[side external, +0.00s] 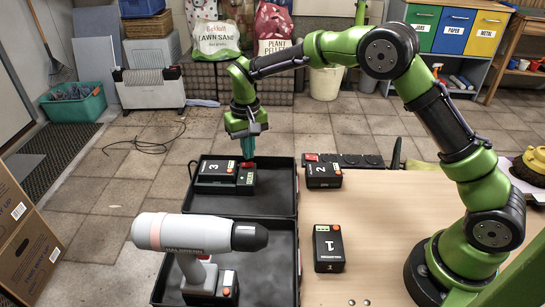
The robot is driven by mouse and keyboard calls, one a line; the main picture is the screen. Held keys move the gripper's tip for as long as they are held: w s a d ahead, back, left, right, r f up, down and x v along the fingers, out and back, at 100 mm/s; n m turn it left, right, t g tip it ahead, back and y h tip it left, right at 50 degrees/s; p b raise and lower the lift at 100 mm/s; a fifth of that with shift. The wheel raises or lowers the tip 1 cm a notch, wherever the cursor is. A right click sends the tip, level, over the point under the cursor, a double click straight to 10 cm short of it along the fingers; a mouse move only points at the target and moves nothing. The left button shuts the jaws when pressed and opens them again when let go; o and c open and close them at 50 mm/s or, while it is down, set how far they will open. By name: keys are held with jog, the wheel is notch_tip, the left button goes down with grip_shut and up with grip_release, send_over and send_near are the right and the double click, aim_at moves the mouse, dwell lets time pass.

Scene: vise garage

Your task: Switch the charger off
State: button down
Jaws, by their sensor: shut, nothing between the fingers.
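My gripper (248,155) points down over the far black tray, its teal fingers shut with nothing between them. The fingertips are just above or touching a red part at the right end of the black block marked 3 (216,168); I cannot tell which. This block sits in the far tray (290,200). No thing is clearly labelled as the charger. A low black strip (350,160) with a red part (311,157) at its left end lies at the table's far edge, partly hidden by block 2. Switch positions are too small to read.
Block 2 (322,175) and block 1 (329,248) stand on the wooden table (385,215), right of the trays. A white and black drill (198,234) stands in the near tray (288,290). The table between block 1 and my arm's base is clear.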

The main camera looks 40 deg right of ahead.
aim_at(248, 164)
jog(key=shift+f, duration=1.2)
dwell(0.5)
jog(key=shift+r, duration=3.55)
jog(key=shift+w+f, duration=0.1)
jog(key=shift+f, duration=0.05)
jog(key=shift+s+d+f, duration=0.1)
jog(key=shift+s+f, duration=0.05)
jog(key=shift+s, duration=0.5)
jog(key=shift+s+f, duration=0.15)
jog(key=shift+s, duration=0.45)
jog(key=s+d+r+t, duration=0.2)
jog(key=s+r, duration=0.2)
jog(key=s, duration=0.4)
jog(key=s+d+r+t+y, duration=0.1)
jog(key=s+r, duration=0.3)
jog(key=s, duration=0.5)
jog(key=s+d+r+m+t+y, duration=0.1)
jog(key=s+d+r+t, duration=0.2)
jog(key=s, duration=0.5)
jog(key=shift+s+r+t, duration=0.3)
jog(key=shift+r+t, duration=0.3)
jog(key=shift+r, duration=0.3)
